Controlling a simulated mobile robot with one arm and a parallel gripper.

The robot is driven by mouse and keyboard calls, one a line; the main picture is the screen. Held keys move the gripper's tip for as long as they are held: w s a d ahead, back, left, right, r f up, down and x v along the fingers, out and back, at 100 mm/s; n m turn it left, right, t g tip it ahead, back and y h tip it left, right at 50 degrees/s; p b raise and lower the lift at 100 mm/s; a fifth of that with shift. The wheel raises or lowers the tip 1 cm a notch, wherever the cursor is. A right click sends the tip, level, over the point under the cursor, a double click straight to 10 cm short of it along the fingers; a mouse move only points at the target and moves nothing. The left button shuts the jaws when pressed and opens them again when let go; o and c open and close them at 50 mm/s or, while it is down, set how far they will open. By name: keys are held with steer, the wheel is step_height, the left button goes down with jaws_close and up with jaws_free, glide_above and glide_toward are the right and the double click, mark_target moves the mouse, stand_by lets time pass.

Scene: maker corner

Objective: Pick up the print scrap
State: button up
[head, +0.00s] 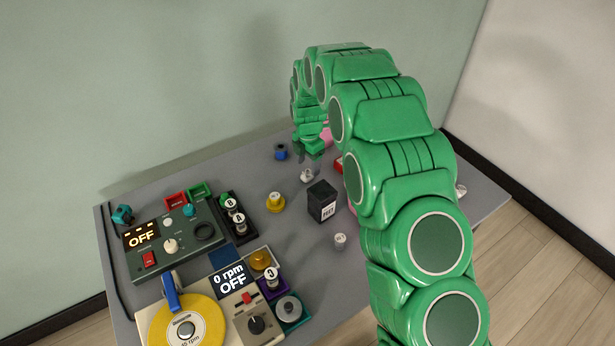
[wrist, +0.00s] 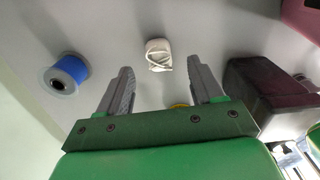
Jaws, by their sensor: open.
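The likely print scrap is a small white piece with thin strands across it (wrist: 159,54). It lies on the grey table, just beyond my fingertips and roughly centred between them in the wrist view. In the head view a small white piece (head: 307,176) lies just below my gripper (head: 309,158). My gripper (wrist: 161,82) is open, with its two grey fingers apart and nothing between them. It seems to be above the table, and I see no contact with the scrap.
A blue spool (wrist: 68,74) lies left of the scrap. A black box (head: 322,202) and a yellow piece (head: 275,202) stand nearby. Control panels (head: 165,240) and a yellow turntable (head: 187,325) fill the table's left front. My arm hides part of the right side.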

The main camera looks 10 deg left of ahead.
mark_target(308, 174)
step_height(308, 174, down, 4)
steer(key=shift+a+f, duration=0.1)
steer(key=shift+c, duration=0.2)
steer(key=c, duration=1.1)
steer(key=shift+o, duration=0.2)
